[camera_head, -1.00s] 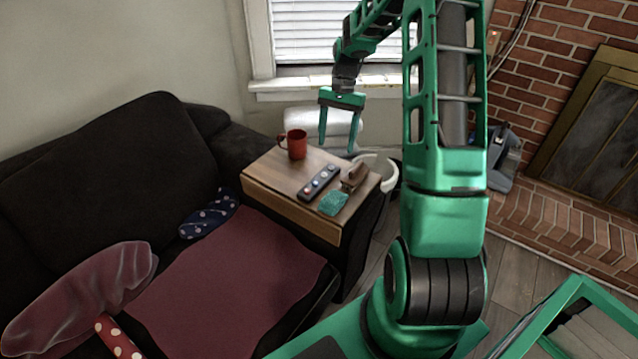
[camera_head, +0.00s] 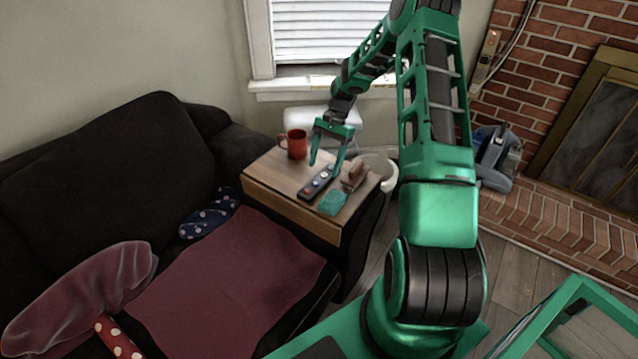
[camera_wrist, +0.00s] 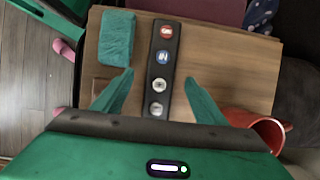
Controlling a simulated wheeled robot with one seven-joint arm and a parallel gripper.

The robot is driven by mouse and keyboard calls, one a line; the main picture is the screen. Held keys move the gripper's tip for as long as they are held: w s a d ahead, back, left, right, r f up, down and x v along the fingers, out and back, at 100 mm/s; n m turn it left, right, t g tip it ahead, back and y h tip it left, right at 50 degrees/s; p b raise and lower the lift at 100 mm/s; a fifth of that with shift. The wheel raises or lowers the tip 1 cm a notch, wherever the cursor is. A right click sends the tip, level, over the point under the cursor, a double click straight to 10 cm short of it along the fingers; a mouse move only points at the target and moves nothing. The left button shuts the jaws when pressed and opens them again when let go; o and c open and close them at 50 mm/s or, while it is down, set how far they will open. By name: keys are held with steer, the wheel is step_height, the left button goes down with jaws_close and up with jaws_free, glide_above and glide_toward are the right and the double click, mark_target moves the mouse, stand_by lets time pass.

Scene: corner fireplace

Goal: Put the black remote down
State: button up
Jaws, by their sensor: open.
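The black remote (camera_head: 317,183), with several coloured round buttons, lies flat on the small wooden side table (camera_head: 268,190). It also shows in the wrist view (camera_wrist: 161,72), running up the picture between the fingertips. My gripper (camera_head: 325,166) is open and empty. In the head view its fingers point down over the far part of the remote. In the wrist view my gripper (camera_wrist: 152,88) has one finger on each side of the remote, with a visible gap on both sides. I cannot tell exactly how high the fingertips are above the tabletop.
A red mug (camera_head: 297,145) stands at the table's back left. A teal block (camera_head: 333,202) and a brown object (camera_head: 354,177) lie right of the remote. A dark sofa (camera_head: 110,160) adjoins the table on the left; a white bin (camera_head: 388,176) stands behind it on the right.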

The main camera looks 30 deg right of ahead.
mark_target(319, 180)
steer(key=x, duration=0.5)
steer(key=shift+w+a, duration=0.15)
steer(key=shift+a, duration=0.1)
steer(key=c, duration=1.3)
steer(key=shift+r, duration=0.1)
steer(key=shift+c, duration=0.2)
